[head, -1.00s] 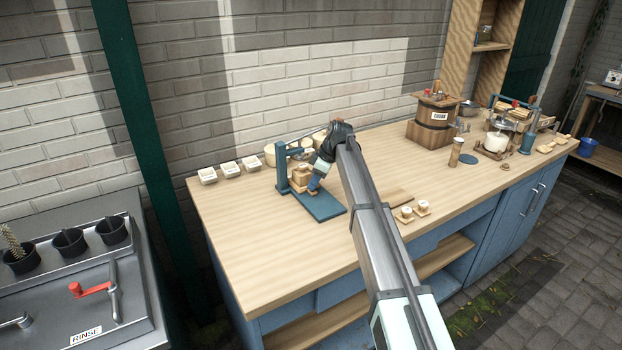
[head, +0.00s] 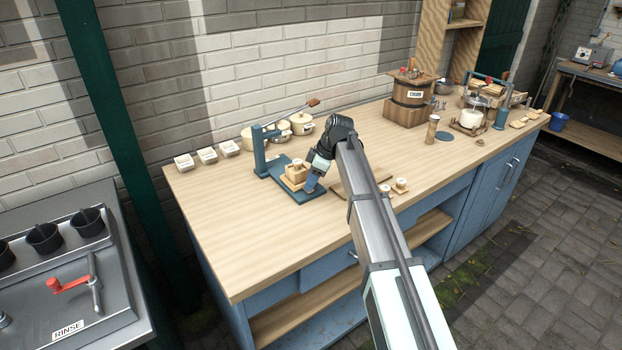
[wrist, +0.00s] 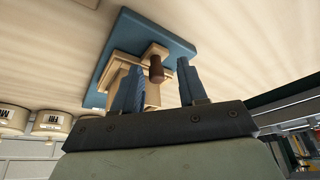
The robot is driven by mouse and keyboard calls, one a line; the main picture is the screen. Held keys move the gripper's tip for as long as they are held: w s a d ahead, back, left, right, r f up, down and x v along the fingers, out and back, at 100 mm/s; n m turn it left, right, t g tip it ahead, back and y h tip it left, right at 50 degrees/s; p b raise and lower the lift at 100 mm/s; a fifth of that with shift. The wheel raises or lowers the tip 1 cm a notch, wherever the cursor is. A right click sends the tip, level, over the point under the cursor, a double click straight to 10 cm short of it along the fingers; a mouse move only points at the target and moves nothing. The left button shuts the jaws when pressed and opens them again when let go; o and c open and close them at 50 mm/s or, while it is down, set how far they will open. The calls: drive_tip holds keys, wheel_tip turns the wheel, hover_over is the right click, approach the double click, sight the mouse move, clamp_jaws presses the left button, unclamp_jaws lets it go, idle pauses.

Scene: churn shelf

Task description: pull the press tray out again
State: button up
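The wooden press tray (head: 291,185) sits on the blue base of the press (head: 260,150), out in front of its upright post, and carries a pale block or mould (head: 297,172). In the wrist view the tray (wrist: 118,66) has a brown peg handle (wrist: 156,73) at its front. My gripper (head: 312,184) is at the tray's near side. In the wrist view its blue fingers (wrist: 160,68) stand apart, one on each side of the peg, with gaps showing; it holds nothing. The press lever (head: 312,103) is raised towards the wall.
Small labelled tubs (head: 207,156) stand at the left back, and pale pots (head: 301,124) behind the press. A dark board (head: 348,188) and small moulds (head: 400,184) lie right of my gripper. The churn (head: 409,100) stands further right. The counter's front left is clear.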

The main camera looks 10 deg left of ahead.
drive_tip(key=v, duration=1.3)
drive_tip(key=shift+d+r, duration=0.15)
drive_tip(key=shift+r, duration=0.2)
